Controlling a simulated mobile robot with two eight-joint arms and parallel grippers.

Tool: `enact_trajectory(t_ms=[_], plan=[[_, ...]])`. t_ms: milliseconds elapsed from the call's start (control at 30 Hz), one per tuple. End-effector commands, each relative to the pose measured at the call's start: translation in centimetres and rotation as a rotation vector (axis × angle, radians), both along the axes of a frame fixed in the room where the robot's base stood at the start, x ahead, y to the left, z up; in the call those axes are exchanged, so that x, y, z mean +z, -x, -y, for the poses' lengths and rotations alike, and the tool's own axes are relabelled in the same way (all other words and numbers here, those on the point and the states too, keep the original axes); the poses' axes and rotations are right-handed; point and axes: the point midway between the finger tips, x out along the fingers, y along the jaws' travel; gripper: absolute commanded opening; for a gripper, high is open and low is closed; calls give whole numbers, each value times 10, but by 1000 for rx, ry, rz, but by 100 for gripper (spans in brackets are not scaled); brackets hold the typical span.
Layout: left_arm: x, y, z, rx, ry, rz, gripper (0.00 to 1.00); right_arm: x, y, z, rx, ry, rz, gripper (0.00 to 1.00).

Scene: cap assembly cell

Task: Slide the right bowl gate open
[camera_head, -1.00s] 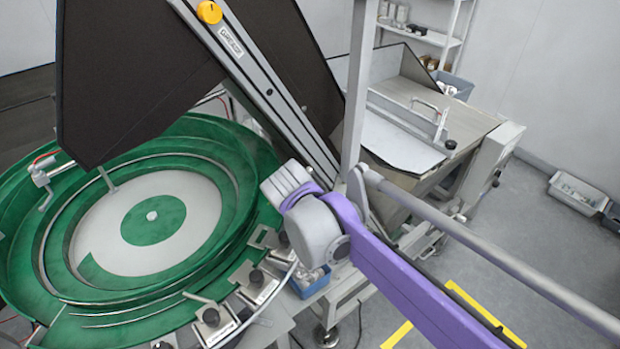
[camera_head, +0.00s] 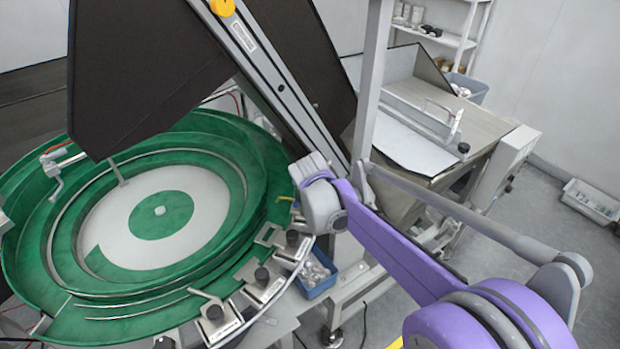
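A large green feeder bowl (camera_head: 165,334) with a pale inner floor fills the left of the head view. Several dark-knobbed metal brackets (camera_head: 262,284) sit along its right front rim. I cannot tell for sure which part is the right bowl gate. My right arm, purple and grey, comes in from the lower right. Its grey end joint is beside the bowl's right edge, below the slanted rail. I cannot make out gripper fingers there. My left gripper is not in view.
A grey post (camera_head: 371,85) rises behind my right arm. A blue bin (camera_head: 318,281) sits right of the bowl; a metal-topped bench (camera_head: 490,128) stands behind.

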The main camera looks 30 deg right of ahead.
Motion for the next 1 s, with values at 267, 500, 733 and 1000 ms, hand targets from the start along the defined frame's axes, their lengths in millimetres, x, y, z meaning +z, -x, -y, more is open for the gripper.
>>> enact_trajectory(t_ms=[267,500,733,1000], plan=[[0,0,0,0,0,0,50,0,0,0,0,0,0,44],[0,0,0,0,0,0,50,0,0,0,0,0,0,0],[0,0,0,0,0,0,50,0,0,0,0,0,0,0],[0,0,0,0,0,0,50,0,0,0,0,0,0,0]])
